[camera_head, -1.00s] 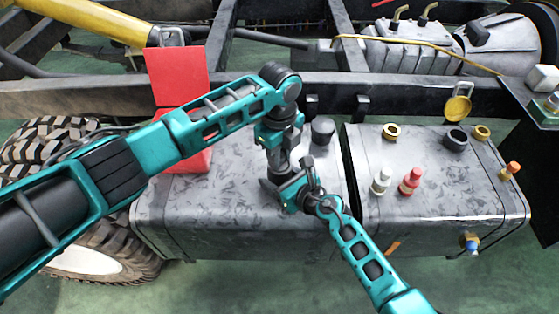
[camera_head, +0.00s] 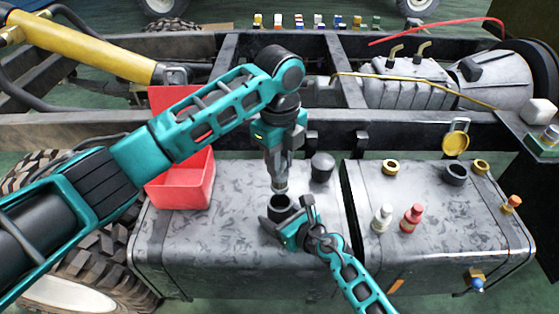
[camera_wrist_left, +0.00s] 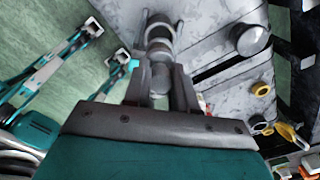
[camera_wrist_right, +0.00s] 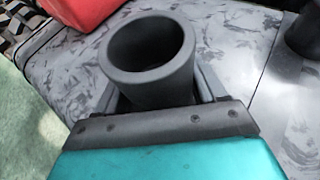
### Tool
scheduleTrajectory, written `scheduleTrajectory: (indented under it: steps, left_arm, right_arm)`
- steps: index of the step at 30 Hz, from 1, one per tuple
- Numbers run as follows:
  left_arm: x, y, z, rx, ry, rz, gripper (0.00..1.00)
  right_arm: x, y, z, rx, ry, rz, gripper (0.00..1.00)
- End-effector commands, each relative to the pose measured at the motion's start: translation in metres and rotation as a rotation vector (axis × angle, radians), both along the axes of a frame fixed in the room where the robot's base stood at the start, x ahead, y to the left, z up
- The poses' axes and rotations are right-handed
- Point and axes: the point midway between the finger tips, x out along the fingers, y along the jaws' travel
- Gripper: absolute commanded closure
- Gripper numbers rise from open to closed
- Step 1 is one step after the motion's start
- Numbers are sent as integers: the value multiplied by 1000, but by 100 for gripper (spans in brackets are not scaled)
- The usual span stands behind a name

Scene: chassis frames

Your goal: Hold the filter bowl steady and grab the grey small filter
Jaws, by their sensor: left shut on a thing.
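The dark grey filter bowl (camera_head: 281,205) stands upright on the grey tank, with an open round mouth. In the right wrist view the bowl (camera_wrist_right: 150,85) sits between the fingers of my right gripper (camera_wrist_right: 158,92), which are against its sides; its inside looks empty. My left gripper (camera_head: 281,168) points down above the bowl, shut on the grey small filter (camera_head: 280,186). The filter hangs just above the bowl's mouth. In the left wrist view the filter (camera_wrist_left: 160,72) is between the fingers, with the bowl (camera_wrist_left: 158,32) beyond it.
A red bin (camera_head: 182,188) stands on the tank at the left. A dark cap (camera_head: 322,166) is close behind the bowl on the right. A white bottle (camera_head: 381,218), a red bottle (camera_head: 411,217) and several rings and caps are farther right. The tank's front left is clear.

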Motion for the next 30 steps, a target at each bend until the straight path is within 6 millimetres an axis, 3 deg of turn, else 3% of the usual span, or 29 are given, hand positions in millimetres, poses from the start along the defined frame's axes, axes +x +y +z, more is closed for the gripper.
scheduleTrajectory:
  steps: [8, 20, 30]
  left_arm:
    - [0, 0, 0, 0, 0, 0, 100]
    - [0, 0, 0, 0, 0, 0, 100]
    - [0, 0, 0, 0, 0, 0, 100]
  right_arm:
    - [0, 0, 0, 0, 0, 0, 3]
    - [-6, -5, 2, 0, 0, -1, 3]
    - [-43, -35, 21, -2, 0, -1, 3]
